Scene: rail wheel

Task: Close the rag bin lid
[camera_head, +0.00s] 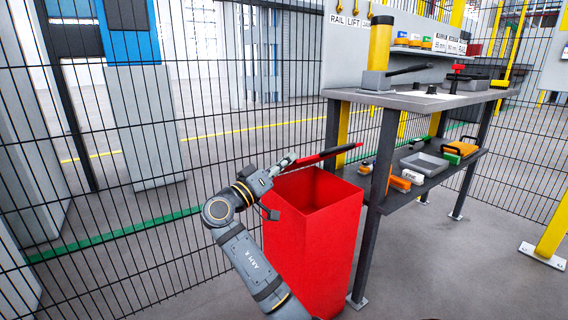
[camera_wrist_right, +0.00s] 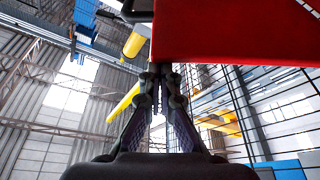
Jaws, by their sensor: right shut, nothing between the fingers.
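The red rag bin (camera_head: 312,240) stands on the floor with its top open and its dark inside showing. Its red lid (camera_head: 318,158) is raised above the back of the opening and seen nearly edge-on. My right gripper (camera_head: 288,161) is at the left end of the lid, above the bin's back left corner. In the wrist view the lid (camera_wrist_right: 235,30) fills the upper right, and the closed fingertips (camera_wrist_right: 160,70) are at its lower left edge. I cannot tell whether they touch it. The gripper is shut and empty. My left gripper is not in view.
A grey workbench (camera_head: 430,101) with a lower shelf (camera_head: 450,172) stands close to the bin's right. The shelf holds a grey tray (camera_head: 424,163) and orange and green items. A black mesh fence (camera_head: 110,215) runs behind and left of the bin. Floor to the right front is clear.

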